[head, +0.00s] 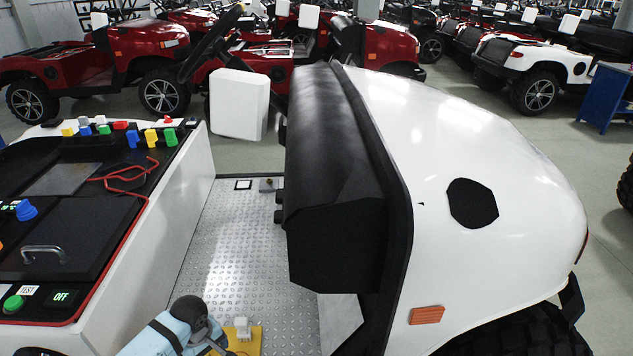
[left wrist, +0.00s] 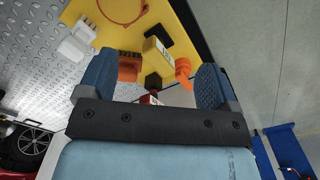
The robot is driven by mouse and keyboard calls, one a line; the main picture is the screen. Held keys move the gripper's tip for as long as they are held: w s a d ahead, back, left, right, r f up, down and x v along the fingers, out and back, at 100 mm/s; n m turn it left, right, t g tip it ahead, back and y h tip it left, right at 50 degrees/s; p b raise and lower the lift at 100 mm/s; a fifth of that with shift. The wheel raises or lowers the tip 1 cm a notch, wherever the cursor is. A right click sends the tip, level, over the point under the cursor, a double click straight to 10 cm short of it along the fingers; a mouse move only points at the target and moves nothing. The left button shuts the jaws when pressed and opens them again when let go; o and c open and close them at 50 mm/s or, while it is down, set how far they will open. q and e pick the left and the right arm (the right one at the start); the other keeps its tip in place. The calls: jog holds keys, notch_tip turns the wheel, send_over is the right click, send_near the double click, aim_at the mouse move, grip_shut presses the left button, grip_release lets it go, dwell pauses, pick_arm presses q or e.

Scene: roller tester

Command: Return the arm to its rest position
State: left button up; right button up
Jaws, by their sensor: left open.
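My left arm shows at the bottom of the head view as a light blue link with a black rounded part. My left gripper (left wrist: 154,72) is seen in the left wrist view with its two blue fingers wide apart, so it is open. A yellow board (left wrist: 188,14) lies beyond the fingers. My right gripper is in neither view.
The tester console (head: 145,222) with coloured connectors and a red cable stands at left. A white vehicle (head: 480,150) with a black bumper is at right. Between them is a metal tread plate (head: 235,230).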

pick_arm(q)
jog(key=a+y, duration=0.2)
jog(key=a, duration=1.1)
jog(key=s+d+f+m+t+h, duration=0.2)
jog(key=s+d+m+t, duration=0.35)
jog(key=s+m, duration=0.45)
jog(key=s+d+r+m+t+h, duration=0.3)
jog(key=s+d+r+m+t, duration=0.15)
jog(key=s+r+m, duration=0.45)
jog(key=d+n+t, duration=0.1)
jog(key=d+n, duration=0.5)
jog(key=d, duration=0.5)
notch_tip(320, 180, up, 17)
jog(key=a+p, duration=0.1)
jog(key=p, duration=2.2)
jog(key=shift+s+a, duration=0.2)
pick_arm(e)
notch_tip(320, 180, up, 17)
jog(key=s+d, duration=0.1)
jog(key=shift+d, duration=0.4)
